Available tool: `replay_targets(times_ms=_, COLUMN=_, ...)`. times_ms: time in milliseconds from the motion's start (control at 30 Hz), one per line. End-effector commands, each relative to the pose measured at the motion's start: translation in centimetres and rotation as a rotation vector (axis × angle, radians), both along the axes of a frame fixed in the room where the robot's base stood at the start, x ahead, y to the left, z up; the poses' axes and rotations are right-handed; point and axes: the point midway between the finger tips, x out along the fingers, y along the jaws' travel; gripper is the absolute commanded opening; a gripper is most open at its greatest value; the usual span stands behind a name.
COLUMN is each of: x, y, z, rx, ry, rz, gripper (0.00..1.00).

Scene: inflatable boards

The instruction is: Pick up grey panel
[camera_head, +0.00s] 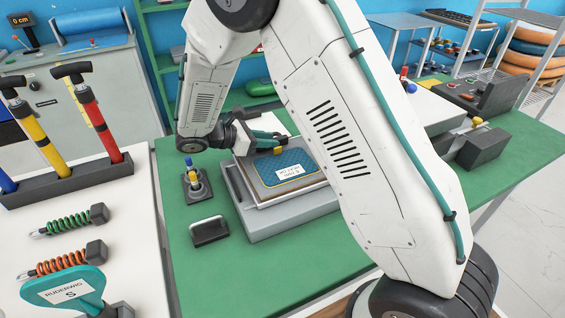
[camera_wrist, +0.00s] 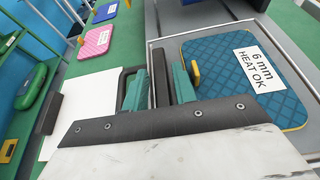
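I cannot pick out a grey panel for certain in either view. A blue quilted panel (camera_head: 285,166) with a yellow edge, a yellow tab and a white label lies on the tray of a grey press-like box (camera_head: 290,222); its label reads "6 mm HEAT OK" in the wrist view (camera_wrist: 238,85). My gripper (camera_head: 275,137) is over the back left of this tray, close to the yellow tab. In the wrist view its teal fingers (camera_wrist: 160,88) stand apart. A dark grey strip shows between them; I cannot tell whether it is touched.
Pumps (camera_head: 98,112) stand on the white table. The green bench front is clear.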

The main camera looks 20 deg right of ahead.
Motion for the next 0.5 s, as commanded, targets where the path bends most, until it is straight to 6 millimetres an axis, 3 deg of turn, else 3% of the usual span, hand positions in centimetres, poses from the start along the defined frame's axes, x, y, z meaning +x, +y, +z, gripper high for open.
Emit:
replay_targets(times_ms=133, x=-0.1, y=-1.9, z=-0.8, rx=0.0, ry=0.001, rz=-0.002, gripper=0.27)
replay_targets(times_ms=367, x=0.0, y=-2.1, z=-0.9, rx=0.001, ry=0.0, rz=0.001, gripper=0.27)
replay_targets(times_ms=467, x=0.0, y=-2.0, z=-0.9, rx=0.001, ry=0.0, rz=0.0, gripper=0.0)
replay_targets(times_ms=500, x=0.0, y=-2.0, z=-0.9, rx=0.001, ry=0.0, rz=0.0, gripper=0.0)
